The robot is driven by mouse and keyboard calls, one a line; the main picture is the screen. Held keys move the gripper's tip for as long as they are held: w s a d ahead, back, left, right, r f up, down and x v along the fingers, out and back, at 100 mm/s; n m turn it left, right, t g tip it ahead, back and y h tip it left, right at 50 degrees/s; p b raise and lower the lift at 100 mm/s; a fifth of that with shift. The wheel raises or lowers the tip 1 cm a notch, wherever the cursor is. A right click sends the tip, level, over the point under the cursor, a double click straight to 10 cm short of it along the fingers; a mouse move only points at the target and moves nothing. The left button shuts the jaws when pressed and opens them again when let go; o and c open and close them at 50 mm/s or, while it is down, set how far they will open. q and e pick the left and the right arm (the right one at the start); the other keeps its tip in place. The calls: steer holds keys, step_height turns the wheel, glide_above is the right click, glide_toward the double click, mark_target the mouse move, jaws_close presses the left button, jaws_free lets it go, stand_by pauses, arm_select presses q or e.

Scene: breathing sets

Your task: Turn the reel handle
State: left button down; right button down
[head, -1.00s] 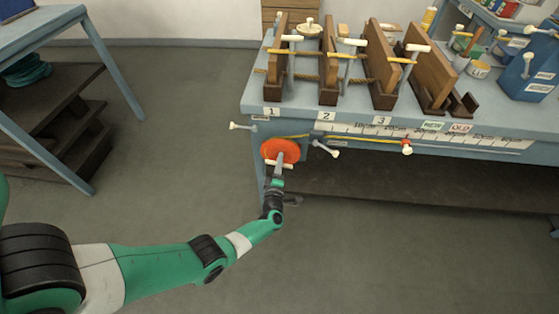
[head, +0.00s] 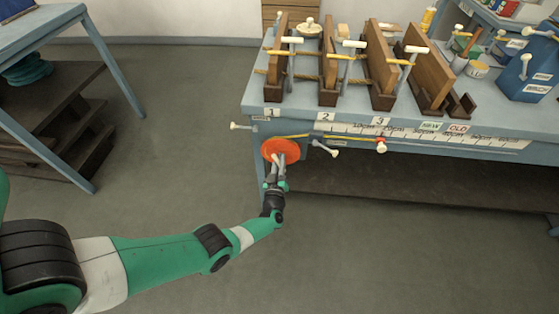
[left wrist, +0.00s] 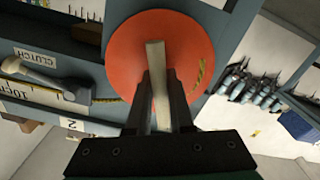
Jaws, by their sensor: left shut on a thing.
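The orange-red reel disc (head: 272,149) is on the front left of the blue workbench, below the number 1 label. My left gripper (head: 277,171) reaches it from below. In the left wrist view the disc (left wrist: 128,48) fills the upper middle, and the pale reel handle (left wrist: 155,58) stands out from it. The fingers of my left gripper (left wrist: 160,95) are shut on the handle, one on each side. A yellow line runs right from the reel to a red marker with a pale knob (head: 381,146) on the printed scale. My right gripper is not in view.
A lever (head: 326,149) sticks out just right of the reel; the left wrist view shows a lever (left wrist: 45,82) near a CLUTCH label. Another pale-tipped lever (head: 240,126) is at the bench's left corner. Wooden boards stand on the bench top.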

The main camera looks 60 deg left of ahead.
arm_select(q)
steer(key=m, duration=0.5)
steer(key=shift+r+m, duration=0.1)
steer(key=shift+m, duration=0.2)
steer(key=m, duration=0.5)
steer(key=shift+p, duration=0.35)
steer(key=shift+m, duration=0.3)
steer(key=c, duration=0.8)
jaws_free()
